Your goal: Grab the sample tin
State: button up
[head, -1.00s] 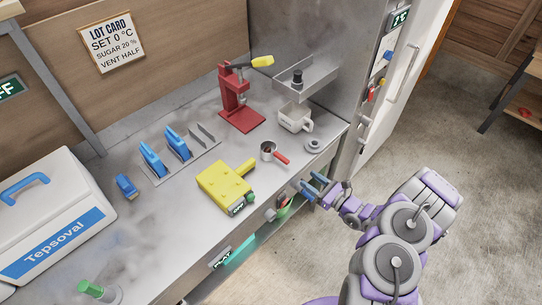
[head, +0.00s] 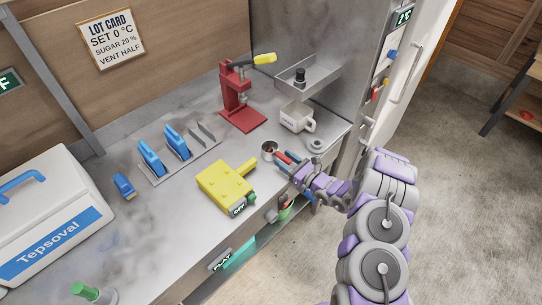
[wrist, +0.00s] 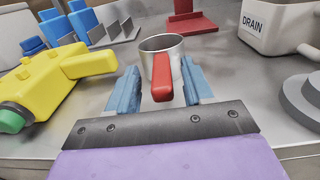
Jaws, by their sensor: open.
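The sample tin (head: 268,149) appears to be the small round metal cup with a red handle, upright on the steel counter. In the wrist view the tin (wrist: 167,46) stands straight ahead, its red handle (wrist: 162,78) pointing back at me. My gripper (head: 287,160) is at the counter's front edge beside the handle. In the wrist view my gripper (wrist: 160,80) is open, with one blue finger on each side of the handle. I see gaps between handle and fingers. The far side of the tin is hidden.
A yellow device (head: 225,186) lies left of the tin. A white DRAIN cup (head: 296,117) and a grey disc (head: 316,145) are to the right. A red press (head: 238,100) stands behind. Blue-handled tools (head: 164,150) sit in a rack further left.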

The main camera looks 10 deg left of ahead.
jog(key=shift+w+a, duration=0.15)
jog(key=shift+d, duration=0.3)
jog(key=shift+c, duration=0.3)
jog(key=shift+a, duration=0.2)
jog(key=c, duration=0.6)
grip_shut()
